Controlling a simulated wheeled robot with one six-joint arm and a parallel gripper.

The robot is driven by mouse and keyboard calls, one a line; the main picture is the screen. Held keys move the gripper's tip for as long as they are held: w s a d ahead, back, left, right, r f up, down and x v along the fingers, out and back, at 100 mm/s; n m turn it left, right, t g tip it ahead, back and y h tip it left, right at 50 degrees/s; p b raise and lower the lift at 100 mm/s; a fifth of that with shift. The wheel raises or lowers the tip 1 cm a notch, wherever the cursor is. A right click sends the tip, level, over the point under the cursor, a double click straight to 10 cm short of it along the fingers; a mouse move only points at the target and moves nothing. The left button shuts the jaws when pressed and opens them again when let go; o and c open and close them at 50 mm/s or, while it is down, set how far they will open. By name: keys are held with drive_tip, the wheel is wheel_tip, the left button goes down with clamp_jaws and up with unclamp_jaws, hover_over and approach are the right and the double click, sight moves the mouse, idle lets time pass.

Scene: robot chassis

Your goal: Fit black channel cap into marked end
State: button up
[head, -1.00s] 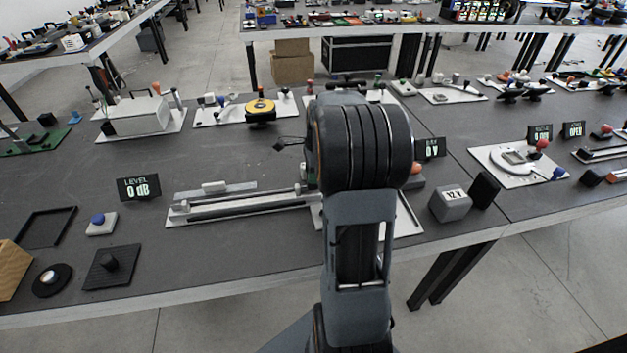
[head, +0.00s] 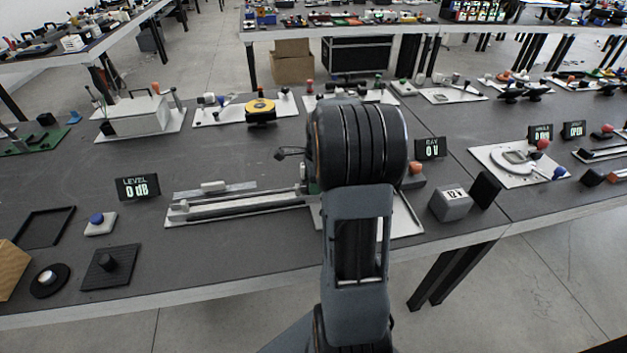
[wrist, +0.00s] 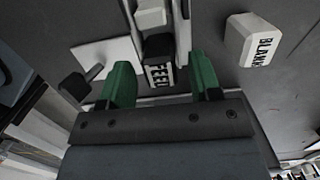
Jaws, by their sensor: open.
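In the wrist view my gripper (wrist: 160,60) is open, its two green fingers apart. A black block (wrist: 158,46) sits between and just beyond the fingertips, at the near end of a pale channel (wrist: 151,14). A white FEED label (wrist: 160,76) lies below it. I cannot tell if this block is the black channel cap, or whether a finger touches it. In the head view a long pale channel (head: 235,207) lies on the table, its right end hidden behind my arm.
In the wrist view a white BLANK block (wrist: 251,40) stands right of the fingers and a black knob (wrist: 76,87) left. In the head view a 12 V block (head: 451,204) and a display (head: 430,148) stand right of my arm. Table left of the channel is partly clear.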

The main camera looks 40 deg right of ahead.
wheel_tip(320, 180, up, 11)
drive_tip(key=d+p, duration=0.1)
drive_tip(key=p, duration=0.1)
drive_tip(key=s+a+f+n, duration=0.1)
drive_tip(key=s+a+n, duration=0.3)
drive_tip(key=a+n, duration=0.3)
drive_tip(key=s+a+n+t, duration=0.1)
drive_tip(key=s+a+n, duration=0.3)
drive_tip(key=a+n, duration=0.3)
drive_tip(key=s+a+f+n+t+h, duration=0.1)
drive_tip(key=s+a+n, duration=0.3)
drive_tip(key=a+n, duration=0.4)
drive_tip(key=shift+f+n, duration=0.35)
drive_tip(key=shift+n, duration=0.25)
drive_tip(key=shift+d+r, duration=0.1)
drive_tip(key=shift+r, duration=0.05)
